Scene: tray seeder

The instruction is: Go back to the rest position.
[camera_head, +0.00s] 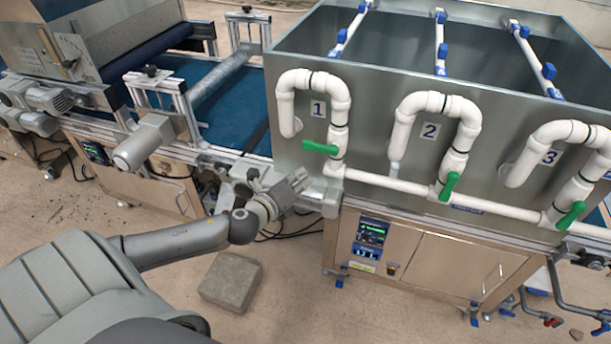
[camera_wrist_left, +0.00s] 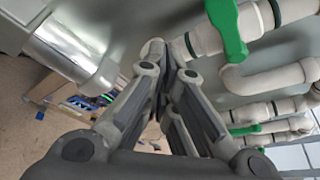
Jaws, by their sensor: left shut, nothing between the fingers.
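My left gripper (camera_head: 301,179) is in front of the steel tank (camera_head: 375,145), below the green handle (camera_head: 320,147) of the valve on pipe 1. Its fingers are shut and empty in the left wrist view (camera_wrist_left: 168,55). In that view a green handle (camera_wrist_left: 227,30) is close by on the right, with a visible space between it and the fingers. In the head view the handle on pipe 1 lies nearly level, while the handles on pipe 2 (camera_head: 449,186) and pipe 3 (camera_head: 570,215) are tilted. My right gripper is not in view.
A silver motor housing (camera_head: 322,198) is just beside the gripper. White pipes (camera_head: 400,184) run along the tank front. A control panel (camera_head: 371,237) is below. A grey block (camera_head: 231,281) lies on the floor under my arm. A conveyor (camera_head: 222,95) stands at the left.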

